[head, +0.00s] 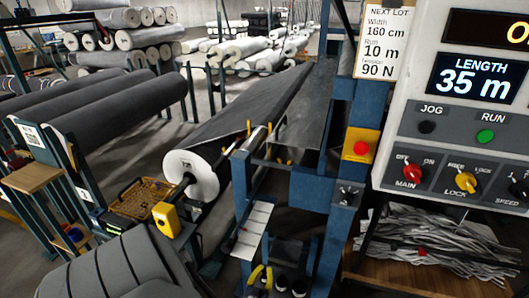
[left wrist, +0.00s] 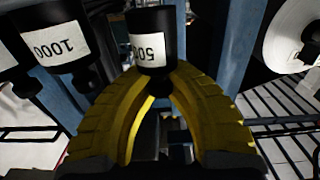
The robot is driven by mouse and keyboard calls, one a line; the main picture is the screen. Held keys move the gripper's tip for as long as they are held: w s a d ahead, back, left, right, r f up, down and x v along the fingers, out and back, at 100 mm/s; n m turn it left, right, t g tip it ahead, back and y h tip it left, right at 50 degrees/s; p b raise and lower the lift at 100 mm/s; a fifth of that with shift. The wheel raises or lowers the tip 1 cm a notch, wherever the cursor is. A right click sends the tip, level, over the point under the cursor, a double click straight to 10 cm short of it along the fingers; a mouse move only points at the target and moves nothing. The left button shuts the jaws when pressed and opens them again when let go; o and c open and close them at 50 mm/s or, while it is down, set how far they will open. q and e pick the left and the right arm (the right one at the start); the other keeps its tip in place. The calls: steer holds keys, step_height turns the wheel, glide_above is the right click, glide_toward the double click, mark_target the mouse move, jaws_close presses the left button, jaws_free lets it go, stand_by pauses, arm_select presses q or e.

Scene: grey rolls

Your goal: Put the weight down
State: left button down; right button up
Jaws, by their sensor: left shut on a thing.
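My left gripper (head: 261,277) has yellow fingers and is low on the blue machine frame in the head view. In the left wrist view its fingers (left wrist: 166,100) are shut around the narrow neck of a black weight (left wrist: 151,20). The weight has a white label reading 500, upside down in that view. A black weight labelled 1000 (left wrist: 60,45) stands beside it, apart from the fingers, with another dark weight at the far left edge. In the head view, dark weights (head: 299,287) show just right of the gripper. Whether the held weight touches a support is hidden. My right gripper is not in view.
The blue frame post (head: 347,110) rises right of the gripper. A white-ended roll (head: 190,175) lies left of it. The control panel (head: 460,130) and a bin of scraps (head: 435,240) are at right.

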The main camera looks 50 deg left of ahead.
arm_select(q)
steer(key=shift+f, duration=0.55)
steer(key=c, duration=1.5)
jaws_free()
steer(key=shift+s, duration=0.1)
steer(key=shift+o, duration=0.2)
steer(key=shift+s+d+f, duration=0.1)
steer(key=shift+s, duration=0.05)
